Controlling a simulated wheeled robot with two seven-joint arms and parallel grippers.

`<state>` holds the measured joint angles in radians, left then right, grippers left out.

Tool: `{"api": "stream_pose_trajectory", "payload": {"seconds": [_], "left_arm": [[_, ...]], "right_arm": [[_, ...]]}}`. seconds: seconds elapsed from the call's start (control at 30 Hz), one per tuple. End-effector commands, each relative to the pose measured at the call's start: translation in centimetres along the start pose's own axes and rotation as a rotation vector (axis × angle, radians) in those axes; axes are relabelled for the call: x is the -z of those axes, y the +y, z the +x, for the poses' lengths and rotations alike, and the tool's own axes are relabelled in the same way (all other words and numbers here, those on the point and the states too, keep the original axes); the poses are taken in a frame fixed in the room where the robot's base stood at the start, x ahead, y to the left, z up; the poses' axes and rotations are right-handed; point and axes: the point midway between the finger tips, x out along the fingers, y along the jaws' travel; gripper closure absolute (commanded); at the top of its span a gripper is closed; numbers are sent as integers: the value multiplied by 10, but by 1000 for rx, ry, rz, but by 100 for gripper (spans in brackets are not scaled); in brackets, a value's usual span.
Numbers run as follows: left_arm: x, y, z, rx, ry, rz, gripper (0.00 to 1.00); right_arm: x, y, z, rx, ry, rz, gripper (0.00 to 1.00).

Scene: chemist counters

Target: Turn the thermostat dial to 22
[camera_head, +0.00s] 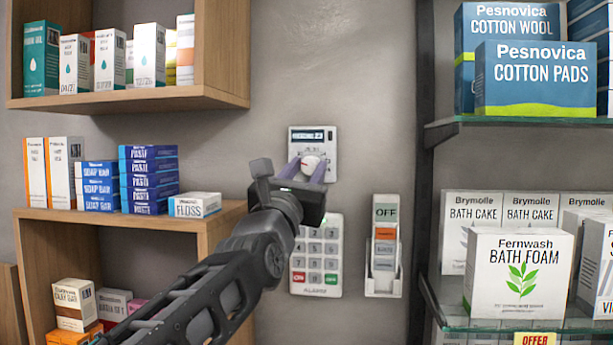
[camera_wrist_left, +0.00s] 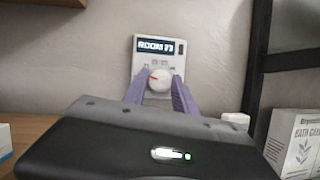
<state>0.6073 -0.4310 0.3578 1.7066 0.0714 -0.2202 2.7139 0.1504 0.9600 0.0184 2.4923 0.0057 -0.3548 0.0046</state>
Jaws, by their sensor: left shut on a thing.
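The thermostat (camera_head: 329,143) is a pale wall panel with a small dark display and a round white dial (camera_head: 311,164). In the left wrist view the thermostat (camera_wrist_left: 174,54) shows a display reading what looks like "ROOM" and a number that I cannot read surely. Its dial (camera_wrist_left: 160,78) carries a red mark pointing left. My left gripper (camera_head: 312,170) reaches up to the dial, and its purple fingers (camera_wrist_left: 159,86) are shut on it, one on each side. My right gripper is not in view.
A keypad (camera_head: 318,262) hangs just below the thermostat, partly behind my left arm. A card holder (camera_head: 384,262) is right of it. Wooden shelves (camera_head: 140,100) with boxes stand left, and glass shelves (camera_head: 520,121) with cartons stand right.

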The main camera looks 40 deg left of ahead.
Motion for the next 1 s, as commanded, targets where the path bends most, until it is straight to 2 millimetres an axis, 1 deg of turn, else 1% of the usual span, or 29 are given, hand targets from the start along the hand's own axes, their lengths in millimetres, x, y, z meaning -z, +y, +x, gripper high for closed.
{"api": "stream_pose_trajectory", "payload": {"seconds": [0.03, 0.3, 0.5, 0.67, 1.0], "left_arm": [[2, -2, -2, 12, -3, 15, 100], [1, -1, -2, 83, 8, 182, 100], [-1, 0, 0, 152, 23, 351, 100], [-4, 3, 1, 209, 35, 492, 100], [-6, 4, 2, 320, 58, 757, 100]], "right_arm": [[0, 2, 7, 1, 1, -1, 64], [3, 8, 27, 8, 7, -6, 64], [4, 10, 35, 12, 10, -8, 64], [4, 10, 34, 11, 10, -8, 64], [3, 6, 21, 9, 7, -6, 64]]}}
